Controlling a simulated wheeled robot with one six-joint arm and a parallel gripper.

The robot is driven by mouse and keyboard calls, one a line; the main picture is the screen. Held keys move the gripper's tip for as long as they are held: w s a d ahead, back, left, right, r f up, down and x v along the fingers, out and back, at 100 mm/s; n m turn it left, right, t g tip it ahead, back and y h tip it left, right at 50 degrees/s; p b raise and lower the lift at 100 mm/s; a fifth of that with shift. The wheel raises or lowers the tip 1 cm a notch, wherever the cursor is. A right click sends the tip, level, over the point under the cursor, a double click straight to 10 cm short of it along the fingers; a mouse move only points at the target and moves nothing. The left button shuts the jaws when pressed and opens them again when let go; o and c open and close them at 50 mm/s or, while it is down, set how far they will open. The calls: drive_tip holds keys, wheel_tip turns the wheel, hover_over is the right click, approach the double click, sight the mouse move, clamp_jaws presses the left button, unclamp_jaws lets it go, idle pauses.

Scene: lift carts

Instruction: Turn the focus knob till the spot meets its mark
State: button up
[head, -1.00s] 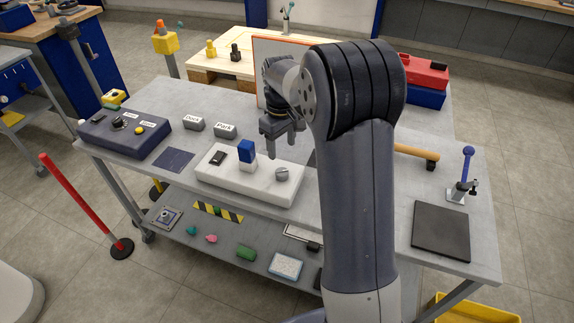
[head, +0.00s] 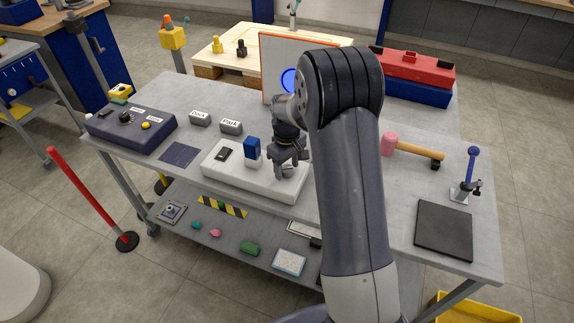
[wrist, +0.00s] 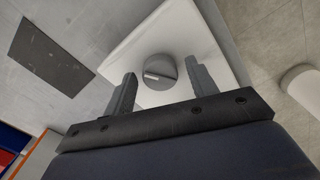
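The focus knob (wrist: 158,72) is a round grey dial with a pale line on its top, set on a white base (head: 228,175). In the wrist view it sits between my two fingers, with a gap on each side. My gripper (head: 286,173) points down over the right end of the base and hides the knob in the head view. It is open. A blue block (head: 252,147) on a white mount and a small black part (head: 222,154) are on the same base. An orange-edged white screen (head: 275,60) shows a blue round shape (head: 287,80), partly behind my arm; I cannot tell spot from mark.
A dark blue control box (head: 130,132) and two labelled grey blocks stand left on the table. A pink mallet (head: 390,144), a blue-handled clamp (head: 472,160) and a dark pad (head: 444,230) lie right. A red-and-blue toolbox (head: 412,75) is behind.

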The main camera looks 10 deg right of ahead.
sight(287, 168)
drive_tip(key=c, duration=0.9)
drive_tip(key=shift+m+b, duration=0.45)
drive_tip(key=shift+m, duration=0.65)
drive_tip(key=o, duration=1)
drive_tip(key=shift+r, duration=0.1)
wheel_tip(287, 168, up, 11)
drive_tip(key=shift+b, duration=0.35)
drive_tip(key=shift+f, duration=0.3)
